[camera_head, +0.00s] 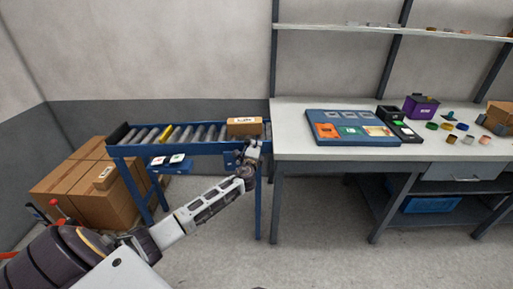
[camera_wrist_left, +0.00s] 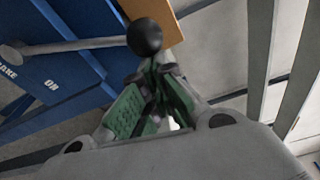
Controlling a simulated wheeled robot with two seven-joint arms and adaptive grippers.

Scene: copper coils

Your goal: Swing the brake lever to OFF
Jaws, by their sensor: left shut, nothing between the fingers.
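The brake lever shows in the left wrist view as a grey rod (camera_wrist_left: 75,45) ending in a black ball knob (camera_wrist_left: 145,37). Its pivot end sits on a blue panel (camera_wrist_left: 60,70) marked with part of "BRAKE" and "ON". No OFF mark is visible. My left gripper (camera_wrist_left: 153,72) is shut and empty, its green-padded fingers meeting just below the knob in the picture. I cannot tell whether they touch it. In the head view my left gripper (camera_head: 254,148) is at the right end of the roller conveyor (camera_head: 190,149), below a cardboard box. My right gripper is not in view.
The cardboard box (camera_head: 244,126) stands on the conveyor's right end. A workbench (camera_head: 290,147) with a blue board (camera_head: 355,139) and small parts adjoins on the right. Stacked cartons (camera_head: 85,190) stand at left. The floor in front is clear.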

